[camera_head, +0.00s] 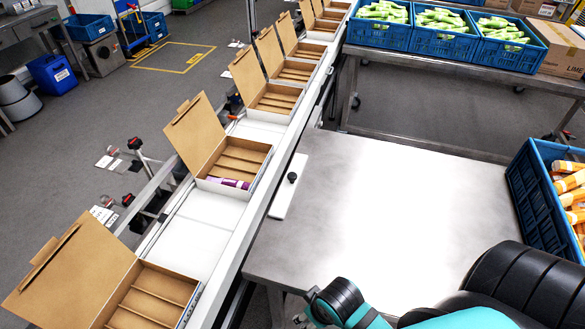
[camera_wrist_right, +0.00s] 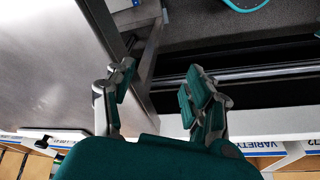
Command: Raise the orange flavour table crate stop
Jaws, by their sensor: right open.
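A white flat bar (camera_head: 284,201) with a black knob (camera_head: 292,178) lies along the left edge of the steel table (camera_head: 375,200) in the head view; it looks like the crate stop. A blue crate (camera_head: 527,187) of orange-wrapped lollies (camera_head: 573,190) stands at the table's right. My right gripper (camera_head: 307,306) is low in the head view, at the table's near left edge, apart from the bar. In the right wrist view its fingers (camera_wrist_right: 158,86) are apart with nothing between them. My left gripper is not in view.
A conveyor (camera_head: 203,220) with several open cardboard boxes (camera_head: 232,160) runs along the table's left side; one box holds purple lollies (camera_head: 229,183). Blue crates of green lollies (camera_head: 437,44) and a lime carton (camera_head: 562,50) stand on a table behind. The steel table's middle is clear.

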